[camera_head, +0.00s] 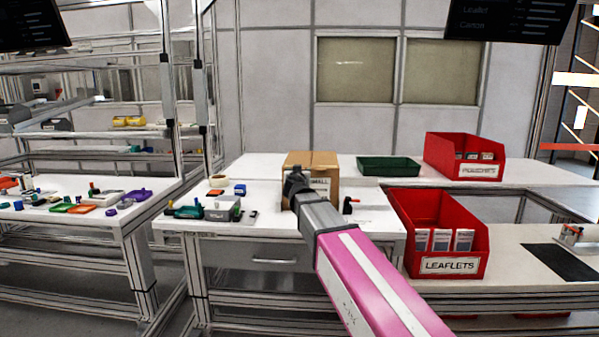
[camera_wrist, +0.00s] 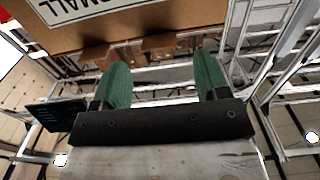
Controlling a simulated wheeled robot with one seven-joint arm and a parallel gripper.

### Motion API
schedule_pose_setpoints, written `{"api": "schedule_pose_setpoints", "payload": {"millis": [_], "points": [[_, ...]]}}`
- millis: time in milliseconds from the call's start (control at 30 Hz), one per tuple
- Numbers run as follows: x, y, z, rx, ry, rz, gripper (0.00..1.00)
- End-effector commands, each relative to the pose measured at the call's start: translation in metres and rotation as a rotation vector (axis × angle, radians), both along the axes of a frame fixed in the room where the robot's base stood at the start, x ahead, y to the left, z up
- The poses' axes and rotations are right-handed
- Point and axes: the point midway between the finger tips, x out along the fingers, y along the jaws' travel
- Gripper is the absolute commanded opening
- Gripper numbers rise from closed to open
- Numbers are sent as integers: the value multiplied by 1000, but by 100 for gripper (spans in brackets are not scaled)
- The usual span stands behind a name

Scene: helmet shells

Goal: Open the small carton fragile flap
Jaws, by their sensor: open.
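The small carton (camera_head: 325,168) is a brown box with a white label reading "SMALL", standing on the white table. In the wrist view the carton (camera_wrist: 170,18) fills the top, with part of its label (camera_wrist: 75,8) at upper left. Brown flap-like edges (camera_wrist: 170,44) show just beyond my fingertips. My gripper (camera_head: 293,178) is in front of the carton's left side in the head view. In the wrist view my gripper's green fingers (camera_wrist: 162,72) are apart with nothing held between them. I cannot tell whether they touch the carton. No fragile marking is readable.
A green tray (camera_head: 388,167) and a red bin (camera_head: 464,157) stand right of the carton. A red leaflets bin (camera_head: 445,234) is nearer, right of my arm. Tools and a grey box (camera_head: 222,208) lie left of the carton. A side bench (camera_head: 70,212) holds coloured parts.

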Motion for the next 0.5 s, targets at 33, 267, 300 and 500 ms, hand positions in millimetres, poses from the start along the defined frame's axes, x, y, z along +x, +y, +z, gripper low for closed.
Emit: {"api": "schedule_pose_setpoints", "payload": {"millis": [33, 267, 300, 500], "points": [[14, 0, 0, 0, 0, -2, 68], [37, -1, 0, 0, 0, -1, 68], [38, -1, 0, 0, 0, -1, 68], [38, -2, 0, 0, 0, 0, 68]]}}
